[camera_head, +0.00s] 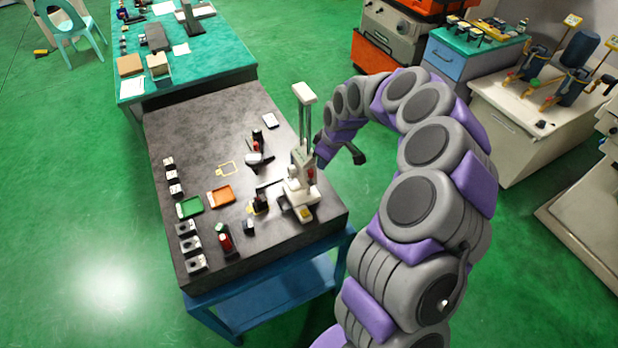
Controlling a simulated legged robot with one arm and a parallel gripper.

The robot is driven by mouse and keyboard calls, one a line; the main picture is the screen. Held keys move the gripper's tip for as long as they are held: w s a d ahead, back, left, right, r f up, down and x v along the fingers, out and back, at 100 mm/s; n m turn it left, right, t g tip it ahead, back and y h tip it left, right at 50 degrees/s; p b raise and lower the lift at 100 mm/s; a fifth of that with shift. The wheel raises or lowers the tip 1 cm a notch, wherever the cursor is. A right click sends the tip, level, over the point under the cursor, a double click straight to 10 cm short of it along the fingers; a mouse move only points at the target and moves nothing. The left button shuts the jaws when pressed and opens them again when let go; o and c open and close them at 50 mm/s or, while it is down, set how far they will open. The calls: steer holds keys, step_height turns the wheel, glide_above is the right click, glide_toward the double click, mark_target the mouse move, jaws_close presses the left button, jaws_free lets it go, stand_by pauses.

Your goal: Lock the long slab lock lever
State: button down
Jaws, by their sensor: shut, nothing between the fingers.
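A pale upright stand (301,185) with a tall post and a block on top stands near the right edge of the dark slab table (190,125). A dark bar (269,184) sticks out to the left of its base; I cannot tell whether this is the lock lever or which position it is in. My gripper (321,160) is at the end of my purple and grey arm, just right of the stand. It is shut and empty. Its fingertips are small here, and I cannot tell whether they touch the stand.
Green (190,207) and orange (221,196) trays, a red cylinder (225,241) and several metal blocks lie on the table's left and front. Small black devices (258,158) stand mid-table. A teal bench (216,62) adjoins behind. The table's back left is clear.

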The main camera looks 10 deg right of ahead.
mark_target(311, 176)
steer(key=shift+a+f, duration=0.15)
steer(key=shift+a, duration=0.15)
steer(key=shift+f, duration=0.1)
steer(key=shift+d+f+b, duration=0.3)
steer(key=shift+d+f, duration=0.05)
steer(key=shift+a+f, duration=0.15)
steer(key=shift+f, duration=0.35)
steer(key=shift+a, duration=0.15)
